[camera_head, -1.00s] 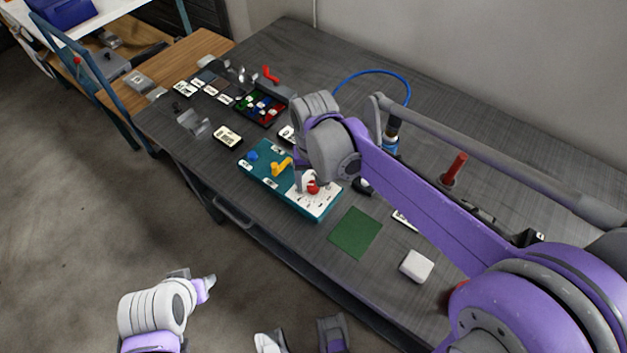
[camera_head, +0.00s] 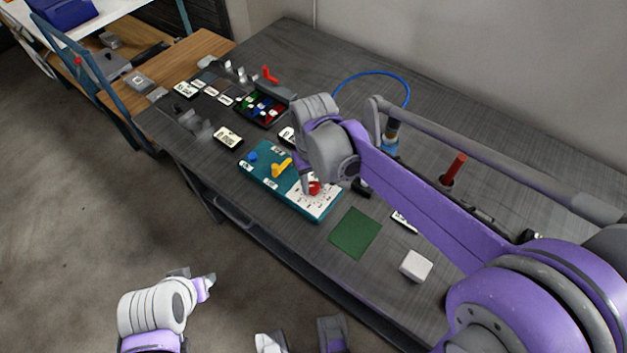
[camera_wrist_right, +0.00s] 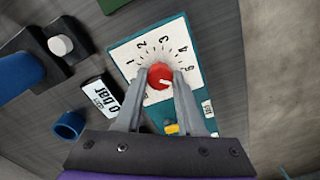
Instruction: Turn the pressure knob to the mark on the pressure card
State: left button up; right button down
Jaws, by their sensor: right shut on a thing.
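The red pressure knob (camera_wrist_right: 160,72) sits on the white dial of a teal panel (camera_wrist_right: 203,75), with numbers 1 to 5 around it. My right gripper (camera_wrist_right: 160,79) is shut on the knob, one finger on each side. The knob's pale pointer line shows toward the 5 side of the dial. In the head view the knob (camera_head: 314,188) is on the near right part of the panel, under my right arm. A white card (camera_wrist_right: 101,98) with "bar" print lies left of the panel; its full number is hard to read. My left gripper (camera_head: 197,282) hangs away from the table.
A yellow handle (camera_head: 281,167) and a blue knob (camera_head: 253,156) are on the same panel. A green mat (camera_head: 355,232) and a white block (camera_head: 416,265) lie to the right. A blue ring (camera_wrist_right: 69,126) stands near the card. A parts tray (camera_head: 264,108) is behind.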

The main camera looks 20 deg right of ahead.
aim_at(314, 185)
jog(key=c, duration=0.5)
grip_release()
jog(key=shift+r, duration=0.1)
notch_tip(314, 185, up, 11)
jog(key=shift+f+p, duration=0.2)
jog(key=shift+p, duration=0.45)
jog(key=s+d+f+t+p, duration=0.1)
jog(key=s+d, duration=0.1)
jog(key=s, duration=0.2)
jog(key=s+d+f+m+t+p, duration=0.1)
jog(key=s+d+f+t+p, duration=0.1)
jog(key=s, duration=0.3)
jog(key=s+d+f+t+p, duration=0.2)
jog(key=s, duration=0.3)
jog(key=shift+s+d+m, duration=0.15)
jog(key=shift+d+m, duration=0.15)
jog(key=shift+m, duration=0.1)
